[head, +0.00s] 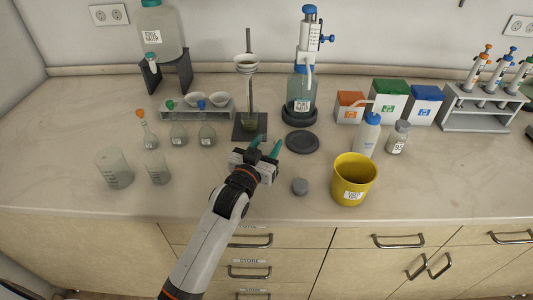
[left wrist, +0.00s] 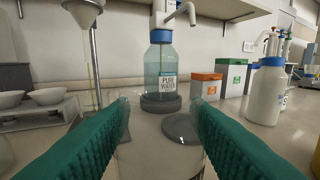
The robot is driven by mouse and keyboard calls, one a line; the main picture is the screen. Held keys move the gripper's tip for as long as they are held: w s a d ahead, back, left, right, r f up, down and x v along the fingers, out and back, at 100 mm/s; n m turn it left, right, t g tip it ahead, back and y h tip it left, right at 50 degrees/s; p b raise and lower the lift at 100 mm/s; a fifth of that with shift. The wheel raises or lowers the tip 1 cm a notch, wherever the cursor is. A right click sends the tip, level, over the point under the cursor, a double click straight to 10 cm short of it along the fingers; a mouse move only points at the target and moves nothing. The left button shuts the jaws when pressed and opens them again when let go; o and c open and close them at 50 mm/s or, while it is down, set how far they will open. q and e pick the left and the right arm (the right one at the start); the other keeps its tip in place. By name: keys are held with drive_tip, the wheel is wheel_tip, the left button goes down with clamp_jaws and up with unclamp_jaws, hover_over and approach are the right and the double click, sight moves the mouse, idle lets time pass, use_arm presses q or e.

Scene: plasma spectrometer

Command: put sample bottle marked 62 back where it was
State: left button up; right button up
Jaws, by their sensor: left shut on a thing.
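My left gripper (head: 266,147) is above the bench, in front of the funnel stand and left of a dark round pad. Its green fingers are shut on a faint, see-through vessel (left wrist: 160,152), which shows between them in the left wrist view. No number on it can be read, so I cannot tell whether it is bottle 62. A small clear bottle with a grey cap and a number label (head: 397,138) stands at the right beside the white wash bottle (head: 367,137); its number is too small to read surely. My right gripper is not in view.
The funnel stand (head: 249,95), dispenser bottle (head: 300,92) and dark round pad (head: 302,142) are close to the gripper. A yellow bin (head: 354,182) stands at the front right. Beakers (head: 114,170) and flasks (head: 178,137) stand left.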

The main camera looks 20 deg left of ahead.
use_arm(q)
wheel_tip(320, 180, down, 2)
drive_tip(key=shift+f, duration=0.25)
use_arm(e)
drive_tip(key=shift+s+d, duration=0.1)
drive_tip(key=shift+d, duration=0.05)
use_arm(q)
drive_tip(key=shift+f, duration=0.1)
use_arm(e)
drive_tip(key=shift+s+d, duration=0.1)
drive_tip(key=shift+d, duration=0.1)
use_arm(q)
drive_tip(key=o, duration=1)
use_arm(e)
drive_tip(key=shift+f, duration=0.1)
use_arm(q)
drive_tip(key=s, duration=0.7)
drive_tip(key=s+a+b, duration=0.1)
drive_tip(key=s, duration=0.3)
drive_tip(key=shift+a, duration=0.1)
drive_tip(key=shift+s+a, duration=0.1)
drive_tip(key=shift+s, duration=0.4)
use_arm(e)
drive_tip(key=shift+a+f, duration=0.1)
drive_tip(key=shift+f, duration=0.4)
